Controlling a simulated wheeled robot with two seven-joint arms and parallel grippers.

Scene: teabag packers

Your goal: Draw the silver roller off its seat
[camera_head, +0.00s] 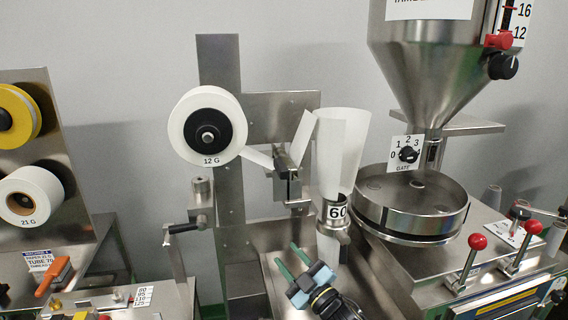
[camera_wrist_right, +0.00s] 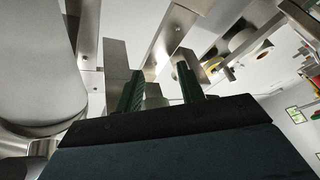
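The silver roller (camera_head: 282,161) appears to be the small metal cylinder in a bracket on the upright steel frame, right of the white paper reel (camera_head: 186,142). The paper strip runs past it to the white forming collar (camera_head: 343,150). My right gripper (camera_head: 286,254) is below the roller, apart from it, fingers pointing up. Its two green fingers are spread with nothing held. In the wrist view the open fingers (camera_wrist_right: 160,70) have a short greyish cylindrical part (camera_wrist_right: 155,95) showing beyond and between them; I cannot tell whether it is the roller. My left gripper is not in view.
A tube marked 60 (camera_head: 335,213) stands close right of the gripper. A crank handle (camera_head: 185,229) sticks out to the left. A round steel pan (camera_head: 412,205) under a hopper (camera_head: 430,75) and red-knobbed levers (camera_head: 477,241) are at the right.

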